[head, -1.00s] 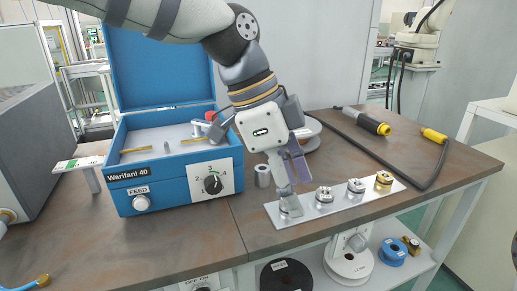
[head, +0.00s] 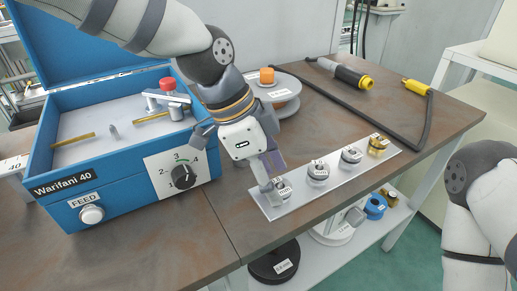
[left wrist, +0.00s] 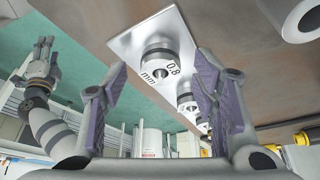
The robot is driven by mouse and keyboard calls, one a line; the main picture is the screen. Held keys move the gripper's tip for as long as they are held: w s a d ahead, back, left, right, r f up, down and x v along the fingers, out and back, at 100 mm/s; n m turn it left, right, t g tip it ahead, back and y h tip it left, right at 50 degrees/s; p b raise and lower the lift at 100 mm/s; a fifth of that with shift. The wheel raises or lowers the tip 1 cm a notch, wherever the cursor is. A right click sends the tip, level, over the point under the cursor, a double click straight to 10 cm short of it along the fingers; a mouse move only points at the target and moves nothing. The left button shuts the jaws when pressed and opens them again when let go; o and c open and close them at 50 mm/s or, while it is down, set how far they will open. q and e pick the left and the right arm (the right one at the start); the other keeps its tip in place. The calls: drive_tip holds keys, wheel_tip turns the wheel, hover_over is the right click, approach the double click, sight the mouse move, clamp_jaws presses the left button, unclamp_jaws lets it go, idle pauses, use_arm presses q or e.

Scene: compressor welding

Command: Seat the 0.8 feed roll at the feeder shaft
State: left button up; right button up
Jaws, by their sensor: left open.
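The 0.8 feed roll (left wrist: 160,60), a silver cylinder marked "0.8 mm", stands on the light plate and shows between my left fingers in the left wrist view. In the head view this roll (head: 283,190) is at the plate's near-left end, partly covered by my left gripper (head: 271,192). My left gripper is open at the roll, with no grip on it. The blue feeder (head: 125,205) stands open at left. A small grey post (head: 113,131), apparently the feeder shaft, stands bare between two brass-coloured rods. My right gripper (left wrist: 42,55) shows small in the left wrist view; its jaw state is unclear.
Several other rolls stand along the plate (head: 270,211), the last one gold (head: 377,145). A red-topped lever (head: 167,86) stands in the feeder behind the post. A spool (head: 280,88) and a cabled torch (head: 345,75) lie behind. The table front is clear.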

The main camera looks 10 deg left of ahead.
use_arm(q)
drive_tip(key=shift+d+f, duration=0.25)
drive_tip(key=shift+f, duration=0.3)
clamp_jaws()
drive_tip(key=c, duration=0.7)
unclamp_jaws()
clamp_jaws()
drive_tip(key=shift+r, duration=0.2)
drive_tip(key=shift+r+p, duration=0.55)
drive_tip(key=shift+r, duration=2.4)
use_arm(e)
drive_tip(key=shift+w+r+t, duration=0.5)
drive_tip(key=shift+w+r, duration=0.5)
drive_tip(key=shift+w, duration=0.1)
